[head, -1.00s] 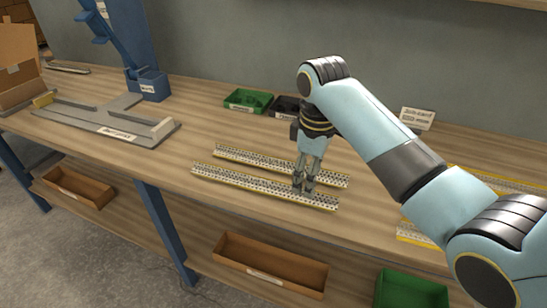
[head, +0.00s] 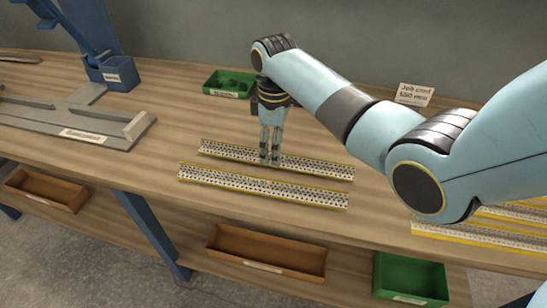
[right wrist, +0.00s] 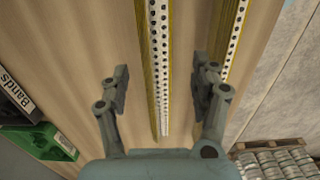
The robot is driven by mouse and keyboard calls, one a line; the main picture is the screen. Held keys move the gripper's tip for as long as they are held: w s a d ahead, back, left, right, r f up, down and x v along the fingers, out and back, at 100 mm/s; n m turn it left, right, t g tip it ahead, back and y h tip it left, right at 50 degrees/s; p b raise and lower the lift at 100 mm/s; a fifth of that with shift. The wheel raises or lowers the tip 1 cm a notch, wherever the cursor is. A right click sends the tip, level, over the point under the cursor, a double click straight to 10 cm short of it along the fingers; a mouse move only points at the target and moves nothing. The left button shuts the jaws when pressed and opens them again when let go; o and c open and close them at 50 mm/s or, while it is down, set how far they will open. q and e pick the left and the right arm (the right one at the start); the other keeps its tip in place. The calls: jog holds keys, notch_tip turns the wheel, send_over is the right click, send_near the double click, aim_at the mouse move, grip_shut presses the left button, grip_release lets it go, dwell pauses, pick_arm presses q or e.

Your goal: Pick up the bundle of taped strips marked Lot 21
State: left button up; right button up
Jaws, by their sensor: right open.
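Two long bundles of perforated, yellow-edged strips lie roughly parallel on the bench: the far bundle (head: 315,168) and the near bundle (head: 240,184). No Lot 21 marking is readable on either. My right gripper (head: 270,161) points down at the far bundle, left of its middle, with its fingers open. In the right wrist view, the far bundle (right wrist: 158,60) runs between the two spread fingers of the gripper (right wrist: 163,82); contact cannot be told. The near bundle (right wrist: 228,30) lies outside the right finger. My left gripper is not in view.
More yellow-edged strips (head: 460,236) lie at the right, partly behind my arm. A green bin (head: 228,84) stands at the back and a grey fixture (head: 100,128) at the left. A job card (head: 415,94) stands at the back right.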

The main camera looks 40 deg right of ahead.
jog(key=f, duration=0.4)
jog(key=shift+w+f, duration=0.15)
jog(key=shift+w, duration=0.05)
jog(key=shift+c, duration=0.4)
jog(key=c, duration=0.5)
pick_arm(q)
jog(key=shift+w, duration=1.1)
pick_arm(e)
grip_shut()
